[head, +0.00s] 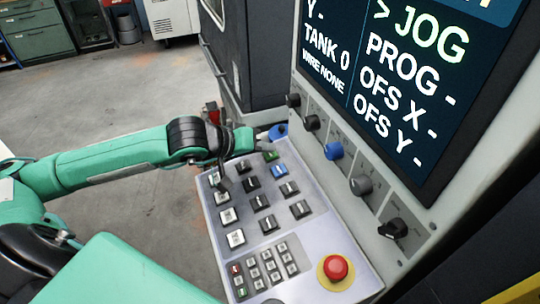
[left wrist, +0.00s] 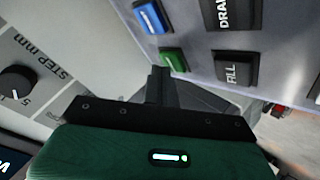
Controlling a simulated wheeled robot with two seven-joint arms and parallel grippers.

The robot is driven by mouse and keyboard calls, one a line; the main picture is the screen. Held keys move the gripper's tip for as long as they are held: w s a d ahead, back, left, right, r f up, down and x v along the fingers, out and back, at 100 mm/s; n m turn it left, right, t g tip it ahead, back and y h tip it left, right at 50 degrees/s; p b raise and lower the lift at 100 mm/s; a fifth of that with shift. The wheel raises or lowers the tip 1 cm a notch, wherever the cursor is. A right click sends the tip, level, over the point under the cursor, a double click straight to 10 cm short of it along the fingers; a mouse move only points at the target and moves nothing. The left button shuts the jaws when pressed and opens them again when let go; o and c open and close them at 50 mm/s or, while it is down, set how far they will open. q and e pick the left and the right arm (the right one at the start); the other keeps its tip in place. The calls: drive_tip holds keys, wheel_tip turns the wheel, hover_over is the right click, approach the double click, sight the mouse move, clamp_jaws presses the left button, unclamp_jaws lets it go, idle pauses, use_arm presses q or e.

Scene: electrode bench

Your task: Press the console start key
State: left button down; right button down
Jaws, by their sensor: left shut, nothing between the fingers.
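The console panel (head: 308,235) slopes below the screen. The green key (head: 270,156), likely the start key, is at its far end, above a blue key (head: 279,170). My left gripper (head: 263,135) reaches in from the left, over the far end of the panel, close to the green key. In the left wrist view, the shut, empty fingertips (left wrist: 161,72) are right by the green key (left wrist: 174,60), at its lower left edge. I cannot tell whether they touch it. The blue key (left wrist: 151,17) is just above. My right gripper is not in view.
A red stop button (head: 336,268) on a yellow ring is at the near end of the panel. Several knobs, one blue (head: 333,151), line the upright face beside the keys. A screen (head: 400,80) rises above. A FILL key (left wrist: 233,69) is right of the green key.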

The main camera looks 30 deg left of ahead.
use_arm(q)
drive_tip(key=shift+f+b, duration=0.1)
drive_tip(key=shift+b, duration=0.2)
idle(0.5)
drive_tip(key=shift+f+b, duration=0.25)
drive_tip(key=shift+b, duration=0.15)
idle(0.3)
idle(0.3)
drive_tip(key=shift+r, duration=0.8)
drive_tip(key=r, duration=0.3)
drive_tip(key=s+r+p, duration=0.1)
drive_tip(key=r, duration=0.1)
drive_tip(key=shift+a, duration=0.4)
